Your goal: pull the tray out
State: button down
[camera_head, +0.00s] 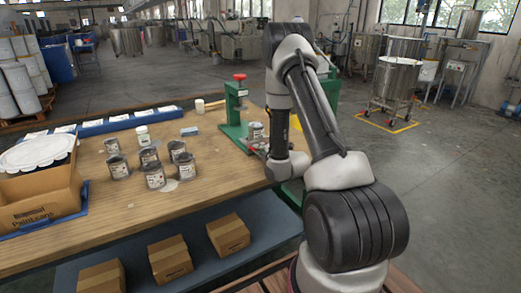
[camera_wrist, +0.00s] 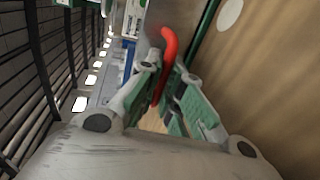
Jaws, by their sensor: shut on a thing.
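A green press (camera_head: 236,112) with a red knob on top stands at the right end of the wooden bench. A grey can (camera_head: 256,132) stands at its right side, close to my gripper (camera_wrist: 165,78). In the wrist view a curved red handle (camera_wrist: 169,42) runs between the two green-padded fingers, and my gripper is shut on it. A grey flat surface (camera_wrist: 182,16) lies beyond the handle; I cannot tell whether it is the tray. In the head view my arm and wrist hide most of the tray's place and the fingers.
Several paint cans (camera_head: 154,175) stand mid-bench. A cardboard box (camera_head: 40,196) is at the left, and blue trays (camera_head: 120,119) line the far edge. Cartons (camera_head: 228,234) sit on the lower shelf. The floor right of the bench is open, with a steel vessel (camera_head: 395,85) farther back.

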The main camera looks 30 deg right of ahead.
jog(key=c, duration=1.9)
grip_release()
jog(key=shift+s+f, duration=0.1)
jog(key=shift+s, duration=0.15)
jog(key=shift+o, duration=0.2)
jog(key=v, duration=0.7)
jog(key=shift+s, duration=0.25)
